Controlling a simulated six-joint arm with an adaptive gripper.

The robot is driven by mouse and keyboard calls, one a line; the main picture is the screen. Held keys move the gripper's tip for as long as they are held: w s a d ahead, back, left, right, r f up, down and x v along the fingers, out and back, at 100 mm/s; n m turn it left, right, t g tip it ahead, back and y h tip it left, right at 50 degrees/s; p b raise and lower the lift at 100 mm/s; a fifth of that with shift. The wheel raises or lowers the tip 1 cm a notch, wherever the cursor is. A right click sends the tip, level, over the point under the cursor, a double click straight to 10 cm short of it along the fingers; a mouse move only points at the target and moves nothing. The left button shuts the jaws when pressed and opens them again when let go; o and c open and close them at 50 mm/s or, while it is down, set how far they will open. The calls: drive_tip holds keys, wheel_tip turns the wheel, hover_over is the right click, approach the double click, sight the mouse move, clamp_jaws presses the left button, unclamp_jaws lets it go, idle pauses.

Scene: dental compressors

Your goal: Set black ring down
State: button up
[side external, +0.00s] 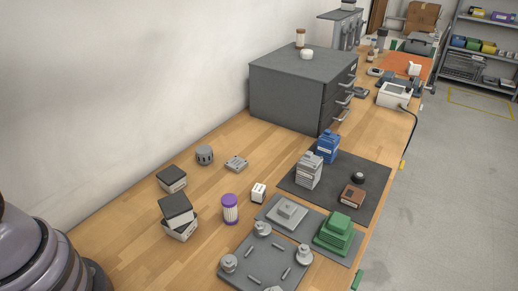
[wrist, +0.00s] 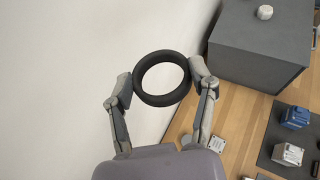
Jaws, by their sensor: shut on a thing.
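The black ring (wrist: 143,95) shows in the wrist view, held between the two fingertips of my gripper (wrist: 161,82). The fingers touch it on its left and right outer sides, and its open middle shows the pale wall behind. The ring appears to be up in the air, clear of the bench. In the side external view neither the ring nor my gripper is visible; only part of my arm shows at the lower left.
A dark grey drawer cabinet (side external: 290,88) stands on the wooden bench (side external: 200,215) against the wall. A dark mat (side external: 328,200) carries blue, grey and brown parts. A grey plate (side external: 262,272) holds several pegs. Black-topped boxes (side external: 177,209) and a purple-capped jar (side external: 230,211) stand nearby.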

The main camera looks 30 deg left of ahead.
drive_tip(key=n+g+y, duration=0.2)
drive_tip(key=n, duration=0.1)
drive_tip(key=n+g+y, duration=0.3)
drive_tip(key=n+g, duration=0.1)
hover_over(229, 147)
wheel_tip(229, 147, down, 47)
drive_tip(key=shift+a+r, duration=0.1)
drive_tip(key=shift+a, duration=0.05)
drive_tip(key=shift+f, duration=1.6)
drive_tip(key=shift+f, duration=0.2)
drive_tip(key=shift+f, duration=0.35)
